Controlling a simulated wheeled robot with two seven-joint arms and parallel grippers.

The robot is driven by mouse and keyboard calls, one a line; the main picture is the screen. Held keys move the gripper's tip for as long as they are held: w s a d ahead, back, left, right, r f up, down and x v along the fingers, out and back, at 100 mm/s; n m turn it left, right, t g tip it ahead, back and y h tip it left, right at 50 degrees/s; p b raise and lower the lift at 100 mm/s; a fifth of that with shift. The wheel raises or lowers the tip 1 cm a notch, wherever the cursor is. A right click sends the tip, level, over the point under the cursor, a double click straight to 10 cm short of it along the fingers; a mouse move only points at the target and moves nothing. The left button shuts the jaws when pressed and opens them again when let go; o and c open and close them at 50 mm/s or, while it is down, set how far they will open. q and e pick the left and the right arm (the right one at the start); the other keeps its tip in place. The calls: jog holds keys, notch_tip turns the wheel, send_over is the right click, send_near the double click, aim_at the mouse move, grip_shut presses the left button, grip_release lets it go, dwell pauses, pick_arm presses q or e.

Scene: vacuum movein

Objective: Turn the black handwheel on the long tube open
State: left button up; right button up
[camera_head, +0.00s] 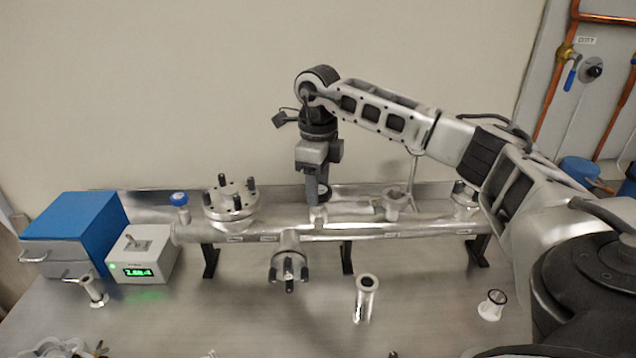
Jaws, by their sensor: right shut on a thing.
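The long tube (345,230) is a silvery metal pipe lying level on dark stands across the metal table. My right gripper (318,192) reaches down from above to the middle of the tube. It is shut on the black handwheel, which sits on a short stem on top of the tube. The fingers hide most of the handwheel, so how far it is turned cannot be seen. My left gripper is not in view.
A flange with black-tipped bolts (231,203) and a blue knob (180,198) stand on the left. A blue box (85,222) and a gauge with green digits (140,268) are farther left. A loose metal tube piece (364,300) and white fitting (492,306) stand in front.

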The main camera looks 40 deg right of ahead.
jog(key=n, duration=0.4)
jog(key=shift+r+n, duration=0.1)
jog(key=shift+n, duration=0.2)
jog(key=n, duration=0.3)
jog(key=shift+n, duration=0.4)
jog(key=n, duration=1.2)
jog(key=shift+n, duration=0.3)
jog(key=n, duration=0.3)
jog(key=shift+n, duration=0.3)
jog(key=n, duration=0.3)
jog(key=shift+n, duration=2.1)
